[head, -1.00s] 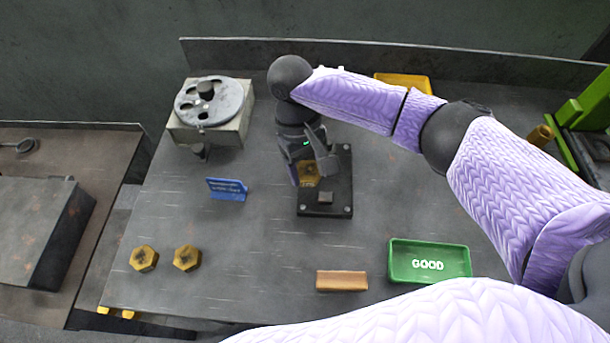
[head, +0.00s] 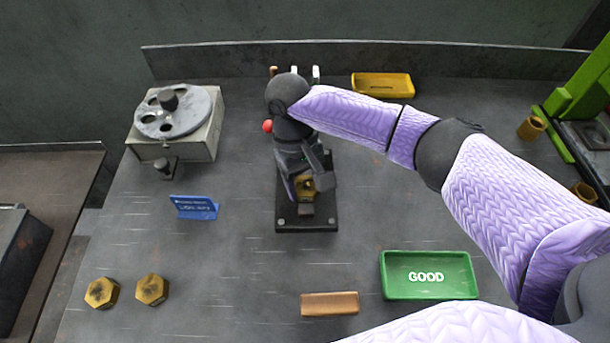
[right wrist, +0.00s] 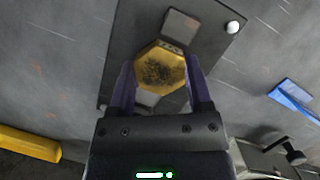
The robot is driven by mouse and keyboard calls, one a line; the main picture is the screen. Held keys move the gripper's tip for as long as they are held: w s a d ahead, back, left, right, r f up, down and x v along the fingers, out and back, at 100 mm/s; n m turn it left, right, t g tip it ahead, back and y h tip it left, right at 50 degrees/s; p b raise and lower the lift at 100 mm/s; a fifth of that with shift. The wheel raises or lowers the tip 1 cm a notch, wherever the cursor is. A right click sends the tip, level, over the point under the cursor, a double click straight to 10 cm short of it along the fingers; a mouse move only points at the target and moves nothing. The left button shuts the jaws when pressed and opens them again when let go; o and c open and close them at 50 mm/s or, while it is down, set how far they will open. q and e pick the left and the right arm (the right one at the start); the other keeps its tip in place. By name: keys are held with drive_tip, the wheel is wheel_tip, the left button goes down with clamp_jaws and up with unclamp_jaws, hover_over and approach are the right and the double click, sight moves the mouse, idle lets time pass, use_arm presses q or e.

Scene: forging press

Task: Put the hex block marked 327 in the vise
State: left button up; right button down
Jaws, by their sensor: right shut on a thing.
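The brass hex block (head: 304,186) is between the fingers of my right gripper (head: 303,182), which is shut on it. It also shows in the right wrist view (right wrist: 160,68), with dark speckles on its top and a mark on one side too small to read. The vise is a dark plate (head: 292,222) with a small grey jaw (head: 306,209) in front of the block. In the right wrist view the block is over the plate, between the far jaw (right wrist: 180,28) and a near grey piece (right wrist: 147,98). I cannot tell whether it rests on the plate. My left gripper is out of view.
Two brass hex blocks (head: 102,293) (head: 152,289) lie at front left. A blue sign (head: 194,208), a machine with a round disc (head: 174,148), a green GOOD tray (head: 430,290), a brown bar (head: 330,303) and a yellow tray (head: 383,85) stand around the vise.

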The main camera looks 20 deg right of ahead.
drive_tip(key=shift+f, duration=0.1)
idle(0.7)
unclamp_jaws()
drive_tip(key=p+v, duration=0.4)
drive_tip(key=v, duration=0.1)
wheel_tip(320, 180, up, 3)
drive_tip(key=p, duration=0.4)
drive_tip(key=shift+p, duration=0.3)
